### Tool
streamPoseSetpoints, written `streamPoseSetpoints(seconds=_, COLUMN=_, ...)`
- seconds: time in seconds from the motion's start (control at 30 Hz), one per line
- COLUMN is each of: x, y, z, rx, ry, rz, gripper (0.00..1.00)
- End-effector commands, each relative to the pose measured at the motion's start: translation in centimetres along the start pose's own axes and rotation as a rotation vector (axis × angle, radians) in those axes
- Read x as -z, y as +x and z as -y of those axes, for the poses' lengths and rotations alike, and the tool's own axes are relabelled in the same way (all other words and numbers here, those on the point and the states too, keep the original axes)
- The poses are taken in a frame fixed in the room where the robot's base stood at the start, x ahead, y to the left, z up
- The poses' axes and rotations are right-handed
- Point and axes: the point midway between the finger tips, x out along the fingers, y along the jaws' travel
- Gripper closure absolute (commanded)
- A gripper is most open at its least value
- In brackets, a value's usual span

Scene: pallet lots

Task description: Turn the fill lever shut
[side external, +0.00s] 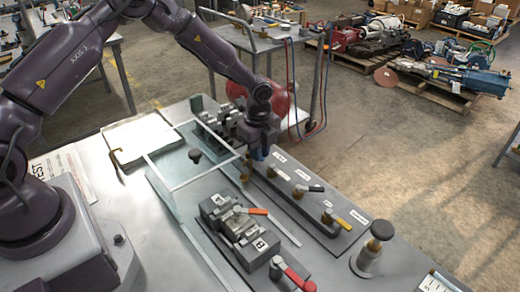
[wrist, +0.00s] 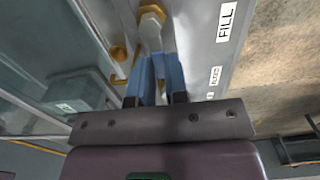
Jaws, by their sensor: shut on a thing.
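My gripper (side external: 261,154) is low over the far end of the valve strip (side external: 302,204) in the side view. In the wrist view its blue fingers (wrist: 159,64) are close together, shut on the fill lever, just below a brass hex fitting (wrist: 151,16). The FILL label (wrist: 227,21) is to the right of that fitting. The lever is mostly hidden between the fingers, so its exact angle cannot be told. Nearer on the strip are a black-handled lever (side external: 311,188) and a yellow-handled lever (side external: 338,220).
A clear-walled guard (side external: 168,186) stands left of my gripper. A black-knobbed post (side external: 369,256) stands at right. Free floor (side external: 435,165) lies beyond the bench.

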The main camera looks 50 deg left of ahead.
Motion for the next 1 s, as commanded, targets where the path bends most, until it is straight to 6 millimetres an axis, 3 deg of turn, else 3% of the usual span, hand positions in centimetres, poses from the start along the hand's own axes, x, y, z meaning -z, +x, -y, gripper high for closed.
streamPoseSetpoints(seconds=0.37, x=-0.07, y=-0.13, z=-0.03, rx=-0.001, ry=0.008, rz=0.002, gripper=1.00)
streamPoseSetpoints(seconds=0.4, x=-0.07, y=-0.13, z=-0.02, rx=-0.001, ry=0.008, rz=0.002, gripper=0.81)
streamPoseSetpoints(seconds=0.5, x=-0.06, y=-0.10, z=-0.02, rx=0.000, ry=0.007, rz=0.002, gripper=0.60)
streamPoseSetpoints(seconds=0.83, x=0.01, y=0.02, z=0.01, rx=-0.003, ry=-0.019, rz=0.001, gripper=0.60)
streamPoseSetpoints(seconds=1.0, x=-0.03, y=0.04, z=0.65, rx=-0.002, ry=-0.166, rz=0.000, gripper=0.60)
